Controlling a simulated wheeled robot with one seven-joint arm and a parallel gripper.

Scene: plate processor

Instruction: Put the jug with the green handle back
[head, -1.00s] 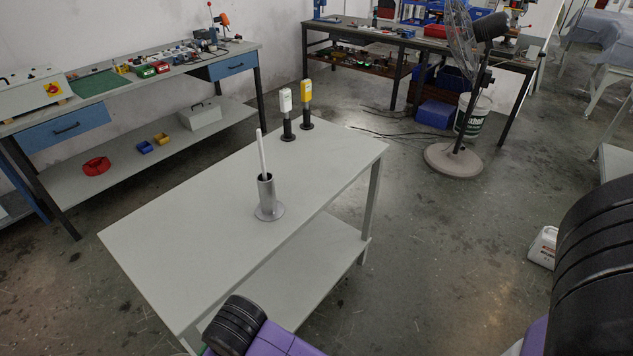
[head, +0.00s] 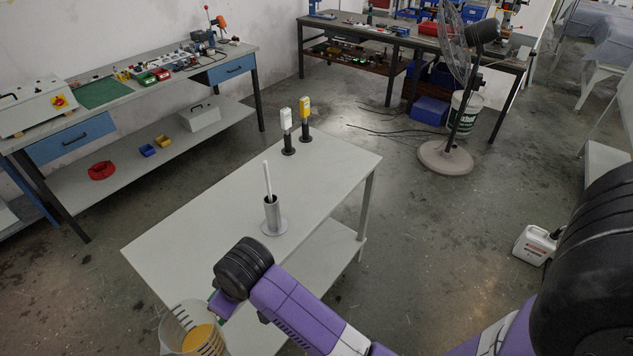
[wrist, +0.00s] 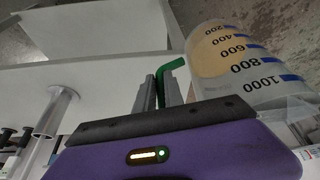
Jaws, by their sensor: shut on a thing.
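The jug (head: 184,341) is a clear beaker with dark graduation marks and yellow-orange liquid inside. In the head view it shows at the bottom left, by the near corner of the grey table (head: 165,255). I cannot tell whether it is over the tabletop. In the wrist view the jug (wrist: 238,82) lies right of my gripper (wrist: 160,88), its scale reading up to 1000. Its green handle (wrist: 174,65) is between my gripper's fingers, which are shut on it. In the head view my wrist hides the fingers.
A metal cylinder holding a white rod (head: 272,214) stands on the table. A white meter (head: 286,122) and a yellow meter (head: 305,115) stand at its far end. The tabletop's near left is clear. A fan (head: 455,110) and a white canister (head: 535,243) stand on the floor.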

